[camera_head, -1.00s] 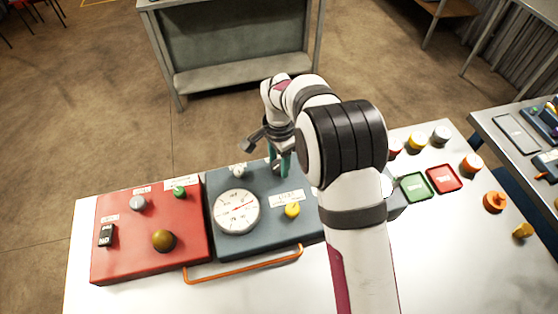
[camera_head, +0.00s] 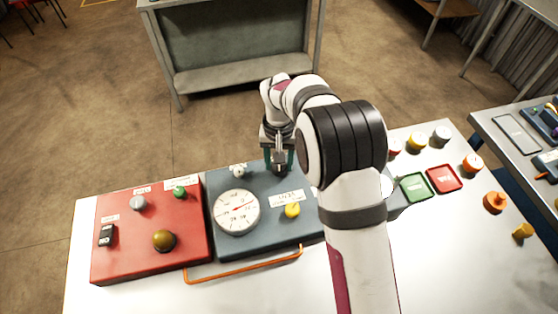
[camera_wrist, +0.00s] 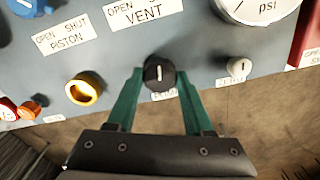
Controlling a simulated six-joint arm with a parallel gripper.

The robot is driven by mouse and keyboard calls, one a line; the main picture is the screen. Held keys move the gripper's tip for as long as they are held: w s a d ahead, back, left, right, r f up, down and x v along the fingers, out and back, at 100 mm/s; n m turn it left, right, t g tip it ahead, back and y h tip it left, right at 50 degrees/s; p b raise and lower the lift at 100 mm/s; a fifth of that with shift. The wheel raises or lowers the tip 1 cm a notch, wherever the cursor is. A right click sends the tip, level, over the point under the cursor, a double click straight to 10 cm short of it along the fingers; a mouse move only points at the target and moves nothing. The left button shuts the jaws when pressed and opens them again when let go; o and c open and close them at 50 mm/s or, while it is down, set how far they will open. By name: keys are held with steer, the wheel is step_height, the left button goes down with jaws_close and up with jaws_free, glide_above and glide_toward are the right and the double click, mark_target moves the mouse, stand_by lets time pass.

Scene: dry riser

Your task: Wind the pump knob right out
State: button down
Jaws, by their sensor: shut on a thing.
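A round black knob (camera_wrist: 159,74) with a white pointer line sits on the blue-grey panel in the wrist view. Its label just below is mostly hidden, so I cannot read it fully. My gripper (camera_wrist: 158,80) has its two green fingers shut on the knob from both sides, and the pointer line stands near upright in this view.
A small white knob (camera_wrist: 238,68) stands right of the fingers and a brass ring (camera_wrist: 84,90) left of them. A dial gauge (camera_head: 237,212) and yellow knob (camera_head: 292,210) are on the panel's near part. A red panel (camera_head: 128,255) is to the left.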

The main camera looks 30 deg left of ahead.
steer(key=shift+w+n, duration=0.1)
steer(key=shift+n, duration=0.9)
steer(key=shift+c, duration=1.4)
jaws_free()
step_height(320, 180, up, 16)
